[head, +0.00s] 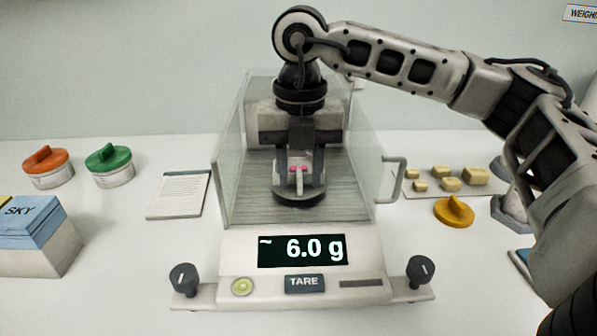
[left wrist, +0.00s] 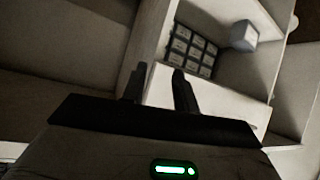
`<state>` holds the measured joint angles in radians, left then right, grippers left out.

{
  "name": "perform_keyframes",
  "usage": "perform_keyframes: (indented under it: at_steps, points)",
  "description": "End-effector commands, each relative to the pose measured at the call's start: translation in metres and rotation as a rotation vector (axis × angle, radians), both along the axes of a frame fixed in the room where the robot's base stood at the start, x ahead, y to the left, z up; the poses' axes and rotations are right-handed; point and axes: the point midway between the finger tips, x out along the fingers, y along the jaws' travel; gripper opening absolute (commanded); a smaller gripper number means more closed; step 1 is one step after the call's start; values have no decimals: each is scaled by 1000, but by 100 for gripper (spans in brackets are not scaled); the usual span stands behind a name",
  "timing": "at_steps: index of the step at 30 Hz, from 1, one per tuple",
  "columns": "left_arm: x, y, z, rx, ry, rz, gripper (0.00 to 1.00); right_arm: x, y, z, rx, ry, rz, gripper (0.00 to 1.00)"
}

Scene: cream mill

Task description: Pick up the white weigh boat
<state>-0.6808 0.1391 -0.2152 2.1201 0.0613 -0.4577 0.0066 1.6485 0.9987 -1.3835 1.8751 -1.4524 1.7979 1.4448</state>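The white weigh boat (head: 312,183) stands on the dark round pan (head: 299,203) inside the clear draft shield of the balance. Small pink pieces show in it, and a narrow white upright tab shows at its front. My right gripper (head: 300,174) reaches down into the shield from above. Its fingers are apart, one on each side of the boat's middle, and they hide part of it. No contact with the tab is visible. My left gripper (left wrist: 158,88) shows in the left wrist view, open and empty, away from the balance.
The balance display (head: 301,250) reads about 6.0 g with a tilde. The glass shield (head: 232,165) surrounds my right gripper closely, with a handle (head: 392,180) at right. Orange (head: 47,166) and green (head: 110,164) lidded jars, a card (head: 179,195) and a yellow knob-shaped lid (head: 454,211) stand around.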

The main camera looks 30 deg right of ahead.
Motion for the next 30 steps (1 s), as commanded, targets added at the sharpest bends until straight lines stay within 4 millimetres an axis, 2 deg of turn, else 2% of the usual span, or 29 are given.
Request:
perform_keyframes:
  at_steps: [1,4,13,17,28,30]
  points:
    - [0,0,0,1,0,-1,30,0,0,0,0,0,0,26]
    - [0,0,0,2,0,-1,30,0,0,0,0,0,0,0]
    - [0,0,0,2,-1,-2,30,0,0,1,0,0,0,0]
    - [0,0,1,1,-3,-2,30,1,1,9,1,-3,0,0]
    - [2,0,3,-1,-9,-2,30,1,1,79,1,-2,1,0]
    - [2,0,9,1,-10,-3,30,1,0,92,0,-4,0,0]
